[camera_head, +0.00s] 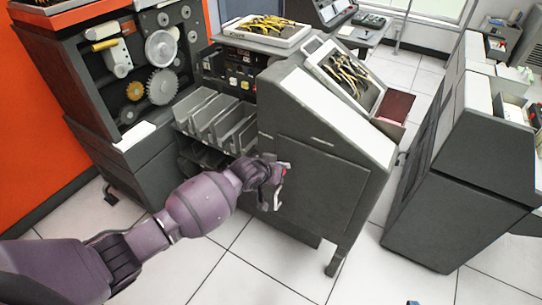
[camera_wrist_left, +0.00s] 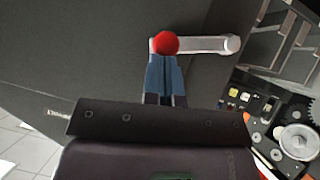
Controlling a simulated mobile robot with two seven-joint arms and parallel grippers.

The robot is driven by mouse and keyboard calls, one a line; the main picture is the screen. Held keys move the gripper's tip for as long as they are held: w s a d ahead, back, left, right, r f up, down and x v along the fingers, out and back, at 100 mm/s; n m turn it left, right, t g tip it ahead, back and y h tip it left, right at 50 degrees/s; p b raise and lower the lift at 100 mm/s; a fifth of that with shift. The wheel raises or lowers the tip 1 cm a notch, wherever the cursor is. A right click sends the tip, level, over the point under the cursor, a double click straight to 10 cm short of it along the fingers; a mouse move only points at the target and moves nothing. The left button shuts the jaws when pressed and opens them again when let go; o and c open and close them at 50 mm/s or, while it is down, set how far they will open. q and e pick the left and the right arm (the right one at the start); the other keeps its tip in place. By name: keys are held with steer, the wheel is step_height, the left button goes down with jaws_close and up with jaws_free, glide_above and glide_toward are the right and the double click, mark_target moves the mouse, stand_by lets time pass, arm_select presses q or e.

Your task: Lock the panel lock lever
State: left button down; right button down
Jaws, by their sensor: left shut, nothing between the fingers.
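The lock lever (camera_wrist_left: 205,45) shows in the left wrist view as a silver bar with a red ball knob (camera_wrist_left: 165,43) at its left end. It lies nearly level across that picture, on a dark grey panel (camera_wrist_left: 90,50). My left gripper (camera_wrist_left: 165,58) is shut and empty, its blue fingertips right at the knob's lower edge; I cannot tell whether they touch. In the head view my left gripper (camera_head: 277,185) is at the front of the grey cabinet panel (camera_head: 320,190) and partly hides the lever. A small bluish tip at the bottom edge may be my right gripper (camera_head: 413,302).
Grey sorting bins (camera_head: 218,120) stand left of the panel, beside a machine with gears (camera_head: 162,86). A tray of yellow and black cables (camera_head: 345,75) lies on the cabinet top. Another dark cabinet (camera_head: 440,215) stands to the right, with open tiled floor between.

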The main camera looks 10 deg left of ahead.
arm_select(q)
steer(key=shift+s+d+f+m+t+y+p, duration=0.1)
steer(key=shift+d+f+m+y, duration=0.2)
steer(key=shift+f, duration=0.3)
steer(key=shift+s+d+f+m+t+y+p, duration=0.15)
steer(key=shift+d+f+y, duration=0.15)
steer(key=shift+f, duration=0.35)
steer(key=shift+s+d+f+m+t+y+p, duration=0.1)
steer(key=shift+d+f+m+y, duration=0.15)
steer(key=shift+f+y, duration=0.25)
arm_select(e)
steer(key=shift+s+d+r, duration=0.1)
steer(key=shift+r, duration=0.45)
arm_select(q)
steer(key=shift+f, duration=0.1)
arm_select(e)
steer(key=shift+r, duration=0.1)
